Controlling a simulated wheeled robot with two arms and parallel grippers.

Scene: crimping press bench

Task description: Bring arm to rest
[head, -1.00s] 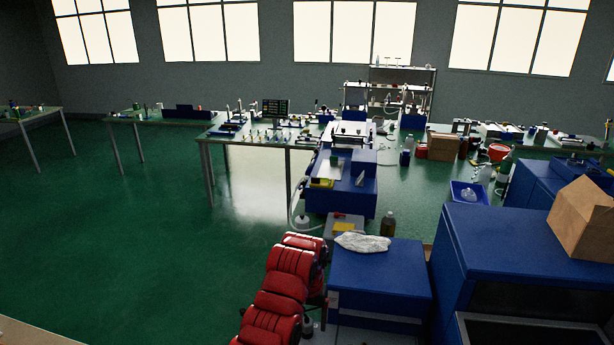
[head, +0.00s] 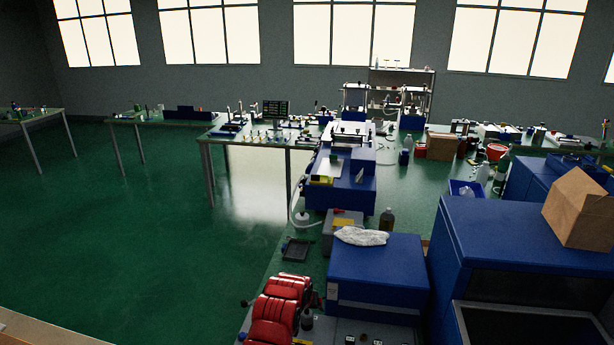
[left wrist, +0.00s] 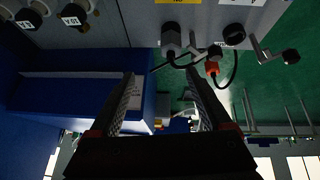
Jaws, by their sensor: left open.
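My left arm is the red segmented one at the bottom middle of the head view; its gripper cannot be made out clearly there. In the left wrist view my left gripper (left wrist: 160,80) is open, with its two fingers apart and nothing held between them. A grey panel (left wrist: 145,25) with black knobs lies beyond the fingertips, and a black cable with a red-ended connector (left wrist: 211,68) shows near the right finger. I cannot tell whether the fingers touch anything. My right gripper is not in view.
A blue box machine (head: 375,275) with a crumpled white cloth (head: 361,236) on it stands right of my arm. A small dark tray (head: 296,250) lies on the bench beyond the arm. A larger blue cabinet (head: 520,235) carries a cardboard box (head: 580,210). Green floor at left is open.

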